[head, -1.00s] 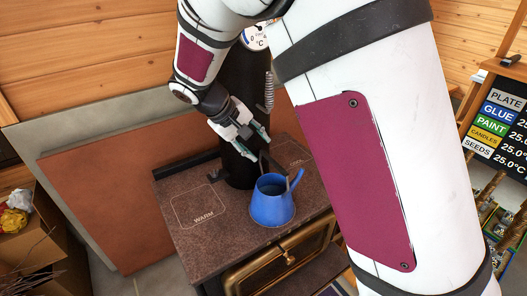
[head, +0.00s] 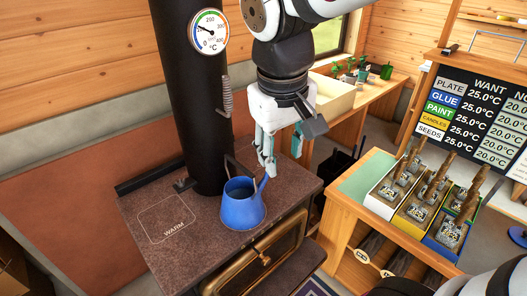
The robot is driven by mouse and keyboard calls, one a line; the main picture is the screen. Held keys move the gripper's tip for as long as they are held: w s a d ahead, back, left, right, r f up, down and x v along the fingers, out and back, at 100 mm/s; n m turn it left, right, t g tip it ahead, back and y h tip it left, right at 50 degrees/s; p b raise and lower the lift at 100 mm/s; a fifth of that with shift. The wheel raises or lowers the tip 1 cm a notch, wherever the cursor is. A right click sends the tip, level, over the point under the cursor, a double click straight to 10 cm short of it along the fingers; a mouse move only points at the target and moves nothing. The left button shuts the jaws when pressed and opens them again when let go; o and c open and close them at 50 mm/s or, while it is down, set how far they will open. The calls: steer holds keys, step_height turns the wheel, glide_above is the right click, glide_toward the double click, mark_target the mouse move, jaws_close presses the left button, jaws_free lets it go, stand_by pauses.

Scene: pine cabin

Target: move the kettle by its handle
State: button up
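The blue kettle (head: 243,208) stands upright on the dark stone stove top (head: 150,252), in front of the black flue. Its spout points up to the right. A thin dark handle (head: 237,165) shows above its rim at the back, partly hard to make out. My gripper (head: 282,164) points down, with its teal fingers apart and nothing visible between them. It is above and to the right of the kettle in the picture, close to the spout tip. I cannot tell whether a finger touches the kettle.
The black flue (head: 193,100) with a dial gauge (head: 208,31) rises behind the kettle. The area marked WARM (head: 167,219) on the left of the stove top is bare. A wooden bench (head: 365,215) with several trays stands at right, below a temperature board (head: 480,112).

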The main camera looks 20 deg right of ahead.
steer(key=s+t+y, duration=0.1)
steer(key=s, duration=1)
steer(key=shift+s+a+f+m+t+y, duration=0.25)
steer(key=shift+a+f+m+t+y, duration=0.05)
steer(key=shift+a+m, duration=0.1)
step_height(320, 180, up, 3)
steer(key=shift+d+f+t+p, duration=0.15)
steer(key=shift+t+p, duration=0.15)
steer(key=shift+p, duration=0.7)
